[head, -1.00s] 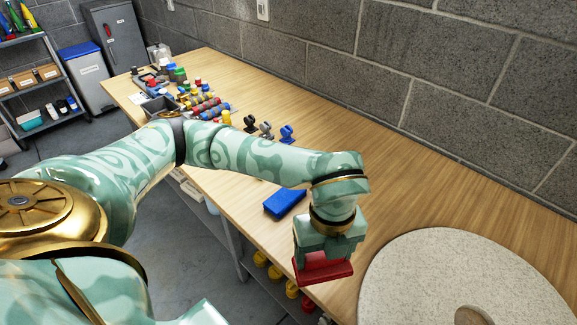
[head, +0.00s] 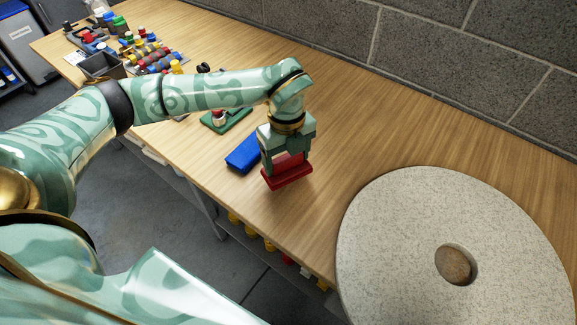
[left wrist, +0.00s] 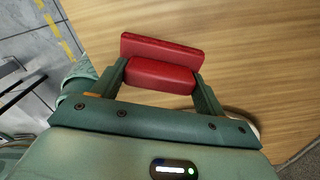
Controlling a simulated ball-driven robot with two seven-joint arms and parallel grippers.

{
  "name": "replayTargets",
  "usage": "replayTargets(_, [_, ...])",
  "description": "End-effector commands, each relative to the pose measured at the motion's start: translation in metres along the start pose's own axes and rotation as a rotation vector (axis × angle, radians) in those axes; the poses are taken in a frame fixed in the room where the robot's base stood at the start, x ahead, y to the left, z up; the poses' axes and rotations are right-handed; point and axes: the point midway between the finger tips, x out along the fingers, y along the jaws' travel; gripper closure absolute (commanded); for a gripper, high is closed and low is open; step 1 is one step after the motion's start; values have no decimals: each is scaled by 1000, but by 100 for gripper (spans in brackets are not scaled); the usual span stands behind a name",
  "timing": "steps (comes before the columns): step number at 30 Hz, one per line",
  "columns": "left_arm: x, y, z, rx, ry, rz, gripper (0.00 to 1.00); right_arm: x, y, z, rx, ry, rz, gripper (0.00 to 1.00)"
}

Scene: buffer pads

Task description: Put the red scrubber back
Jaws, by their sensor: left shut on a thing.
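The red scrubber (head: 288,178) is a red block with a raised grip on a wider flat base. My left gripper (head: 287,158) is shut on its raised grip, with the base hanging below the fingers. In the left wrist view the scrubber (left wrist: 160,76) sits between both fingers of the gripper (left wrist: 160,82). It is over the wooden table; I cannot tell whether its base touches the top. A blue scrubber (head: 243,152) lies on the table just left of my gripper. My right gripper is not in view.
Several coloured bottles and a grey bin (head: 103,66) are at the far left. The table (head: 390,130) between gripper and wall is clear.

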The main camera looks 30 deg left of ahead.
Motion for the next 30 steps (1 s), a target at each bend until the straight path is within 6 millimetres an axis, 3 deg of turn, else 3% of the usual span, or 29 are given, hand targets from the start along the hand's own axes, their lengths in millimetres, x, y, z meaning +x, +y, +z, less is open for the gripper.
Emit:
replayTargets(5, [16, -6, 8, -1, 1, 2, 46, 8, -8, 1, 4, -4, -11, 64])
replayTargets(9, [41, -5, 7, 1, 3, 4, 46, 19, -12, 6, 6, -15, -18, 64])
replayTargets(20, [43, -5, 7, 0, -1, 0, 46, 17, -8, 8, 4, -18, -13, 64])
replayTargets(21, [43, -5, 7, 0, -1, 0, 22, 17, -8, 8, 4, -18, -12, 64])
replayTargets(23, [43, -5, 7, 0, -1, 0, 6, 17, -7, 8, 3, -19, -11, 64])
replayTargets(30, [43, -5, 7, 0, -1, 0, 6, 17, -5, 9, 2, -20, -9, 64])
